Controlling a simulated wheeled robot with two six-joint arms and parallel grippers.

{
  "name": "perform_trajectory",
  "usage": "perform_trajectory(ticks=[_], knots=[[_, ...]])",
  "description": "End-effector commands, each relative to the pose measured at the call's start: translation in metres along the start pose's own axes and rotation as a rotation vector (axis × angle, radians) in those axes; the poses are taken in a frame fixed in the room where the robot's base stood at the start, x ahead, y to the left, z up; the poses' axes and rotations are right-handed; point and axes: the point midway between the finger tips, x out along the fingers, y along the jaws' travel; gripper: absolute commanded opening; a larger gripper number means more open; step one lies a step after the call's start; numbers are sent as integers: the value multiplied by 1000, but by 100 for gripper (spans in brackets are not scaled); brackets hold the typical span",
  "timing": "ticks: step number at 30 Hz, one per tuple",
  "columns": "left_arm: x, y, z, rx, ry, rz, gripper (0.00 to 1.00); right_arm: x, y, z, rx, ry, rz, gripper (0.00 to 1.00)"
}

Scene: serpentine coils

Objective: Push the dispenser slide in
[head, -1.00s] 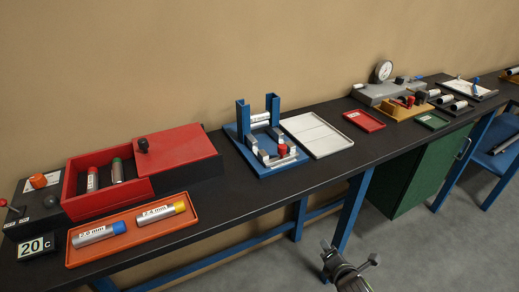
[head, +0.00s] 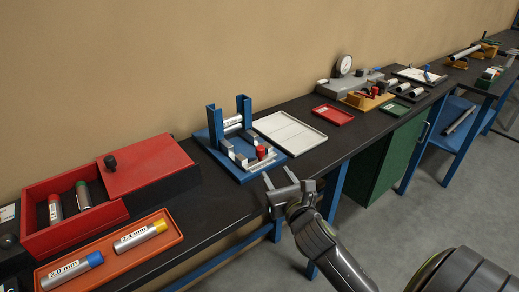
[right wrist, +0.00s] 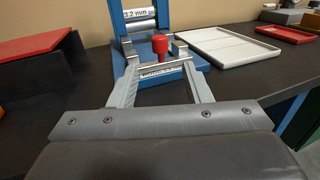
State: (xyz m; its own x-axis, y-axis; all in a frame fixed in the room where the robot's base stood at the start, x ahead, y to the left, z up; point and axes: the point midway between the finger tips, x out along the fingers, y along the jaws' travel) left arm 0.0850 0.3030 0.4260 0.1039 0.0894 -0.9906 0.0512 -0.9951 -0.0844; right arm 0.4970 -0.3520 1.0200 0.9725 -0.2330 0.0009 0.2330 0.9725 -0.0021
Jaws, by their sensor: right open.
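The blue dispenser (head: 215,152) stands on the bench, with two uprights and a labelled silver cylinder (head: 232,122) between them. Its slide has a red knob (head: 261,152) and a pale labelled front bar (head: 262,163), which also shows in the right wrist view (right wrist: 163,70). The slide sticks out toward the front. My right gripper (head: 281,178) is open and empty at the bench's front edge, just in front of the dispenser. In the right wrist view its fingers (right wrist: 160,80) point at the slide, with the red knob (right wrist: 160,45) between them. My left gripper is not in view.
A white tray (head: 312,143) lies right of the dispenser, with a small red tray (head: 345,115) beyond. A red box with a sliding lid (head: 155,165) stands left. An orange tray (head: 75,277) holds two labelled cylinders. Bare bench lies between box and dispenser.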

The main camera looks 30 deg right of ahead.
Motion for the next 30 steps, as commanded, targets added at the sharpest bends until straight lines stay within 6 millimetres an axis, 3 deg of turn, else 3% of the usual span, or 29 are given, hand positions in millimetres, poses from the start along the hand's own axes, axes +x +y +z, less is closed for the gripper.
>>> perform_trajectory(ticks=[6,16,22,30], knots=[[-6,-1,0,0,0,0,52,45,0,2,1,-1,0,44],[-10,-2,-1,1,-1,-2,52,102,0,1,3,0,1,44],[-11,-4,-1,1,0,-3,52,120,0,0,2,1,1,44],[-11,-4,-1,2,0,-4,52,126,0,0,2,1,1,44]])
